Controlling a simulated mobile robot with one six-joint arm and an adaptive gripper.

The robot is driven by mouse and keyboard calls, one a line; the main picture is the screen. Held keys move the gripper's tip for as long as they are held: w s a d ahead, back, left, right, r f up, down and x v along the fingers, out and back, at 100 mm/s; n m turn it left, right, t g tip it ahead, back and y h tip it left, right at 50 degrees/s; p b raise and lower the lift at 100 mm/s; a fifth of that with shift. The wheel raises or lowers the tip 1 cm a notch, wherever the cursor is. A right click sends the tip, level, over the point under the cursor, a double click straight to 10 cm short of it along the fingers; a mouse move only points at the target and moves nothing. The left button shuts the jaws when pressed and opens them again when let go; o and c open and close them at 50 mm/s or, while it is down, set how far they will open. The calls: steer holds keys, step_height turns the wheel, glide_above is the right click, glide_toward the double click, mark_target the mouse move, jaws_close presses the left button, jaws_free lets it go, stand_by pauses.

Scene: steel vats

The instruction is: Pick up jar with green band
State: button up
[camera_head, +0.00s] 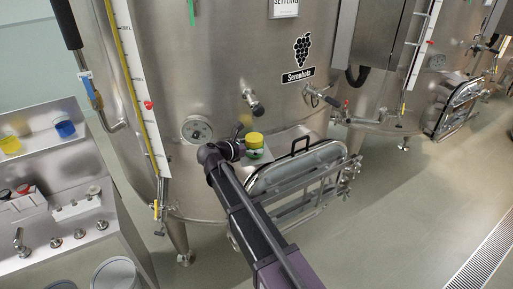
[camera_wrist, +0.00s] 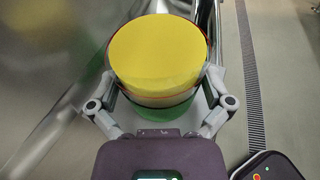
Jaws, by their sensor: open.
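The jar with the green band (camera_head: 254,143) has a yellow lid and stands in front of the large steel vat, just above its hatch door. In the wrist view the jar (camera_wrist: 158,55) fills the upper middle, seen from above, with green showing below the yellow lid. My gripper (camera_wrist: 160,80) is open, with one finger on each side of the jar. Whether the fingers touch it I cannot tell. In the head view my wrist is just left of the jar, and the fingers are hard to make out.
The hatch door (camera_head: 300,165) with its black handle sits right of and below the jar. A valve (camera_head: 253,103) juts from the vat above it.

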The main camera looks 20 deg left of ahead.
mark_target(247, 138)
stand_by(0.4)
steer(key=c, duration=1)
steer(key=shift+r+p, duration=0.55)
steer(key=shift+r+p, duration=1.25)
steer(key=s+a, duration=0.2)
steer(key=s, duration=0.5)
steer(key=s+a+r+p, duration=0.1)
steer(key=s+a, duration=0.1)
steer(key=s, duration=0.6)
steer(key=shift+a+r, duration=0.2)
steer(key=shift+a, duration=0.15)
steer(key=shift+s, duration=0.15)
